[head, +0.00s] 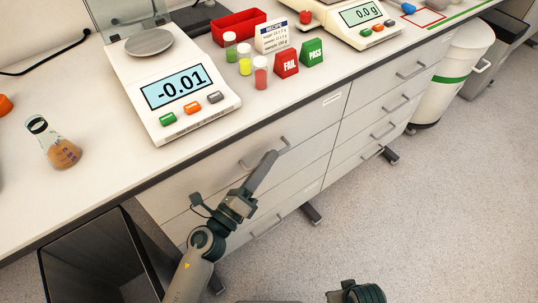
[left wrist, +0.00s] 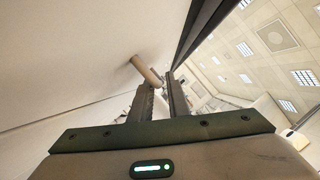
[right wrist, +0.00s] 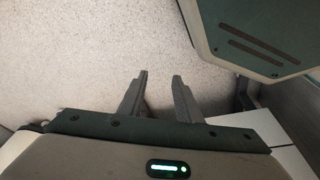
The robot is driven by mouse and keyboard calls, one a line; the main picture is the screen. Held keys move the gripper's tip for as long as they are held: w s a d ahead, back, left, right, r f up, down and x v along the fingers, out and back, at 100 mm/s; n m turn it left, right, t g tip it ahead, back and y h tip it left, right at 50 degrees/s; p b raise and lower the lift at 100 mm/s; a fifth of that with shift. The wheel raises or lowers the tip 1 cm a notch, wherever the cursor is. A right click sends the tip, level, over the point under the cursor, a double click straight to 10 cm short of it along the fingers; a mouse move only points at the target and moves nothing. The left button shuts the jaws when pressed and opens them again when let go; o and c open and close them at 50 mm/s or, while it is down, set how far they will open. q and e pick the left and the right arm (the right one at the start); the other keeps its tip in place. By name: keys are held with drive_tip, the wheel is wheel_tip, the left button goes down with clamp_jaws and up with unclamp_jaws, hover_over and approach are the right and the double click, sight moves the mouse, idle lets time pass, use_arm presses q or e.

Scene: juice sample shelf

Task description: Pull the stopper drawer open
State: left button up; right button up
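The stopper drawer (head: 300,135) appears to be the white top drawer under the left part of the counter. Its front looks flush with the cabinet. A grey bar handle (head: 284,149) runs along it, and its post (left wrist: 146,69) shows in the left wrist view. My left gripper (head: 270,156) is at the handle, its narrowly spaced fingers on either side of the bar, and it looks shut on it. The fingers hide part of the handle. In the right wrist view my right gripper (right wrist: 160,78) is open and empty above the floor.
An open dark bin (head: 95,258) stands left of my left arm. The counter carries a scale (head: 180,92), a flask (head: 55,145), vials and FAIL/PASS signs (head: 286,63). More drawers (head: 375,105) lie to the right. The floor (head: 430,210) in front is clear.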

use_arm(q)
drive_tip(key=shift+w+d+r, duration=0.1)
drive_tip(key=shift+w+d, duration=0.25)
drive_tip(key=shift+w, duration=0.1)
clamp_jaws()
idle(1.2)
